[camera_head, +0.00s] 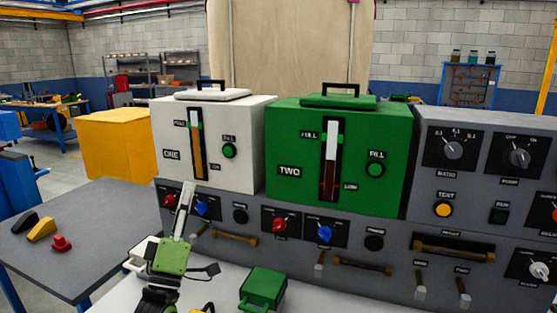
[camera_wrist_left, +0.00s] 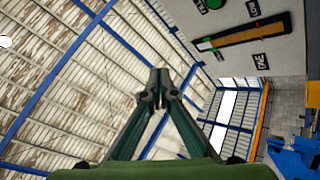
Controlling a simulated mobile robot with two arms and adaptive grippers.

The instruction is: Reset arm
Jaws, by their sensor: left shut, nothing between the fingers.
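My left gripper (camera_head: 187,190) points upward in front of the panel's left part in the head view. Its green body is low in the picture and its fingers are shut and empty. In the left wrist view the fingertips (camera_wrist_left: 160,82) meet, with only the ceiling behind them. The white box marked ONE (camera_head: 213,150) and the green box marked TWO (camera_head: 290,165) stand on the grey panel (camera_head: 400,240), each with a lid and a level window. Box ONE also shows at the top right of the wrist view (camera_wrist_left: 285,65). My right gripper is not in view.
A small green container (camera_head: 262,288) and a white one (camera_head: 140,254), partly hidden by my left gripper, are on the light surface in front. Knobs, switches and wooden handles stick out of the panel. A grey table (camera_head: 95,225) at left holds black, yellow and red pieces.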

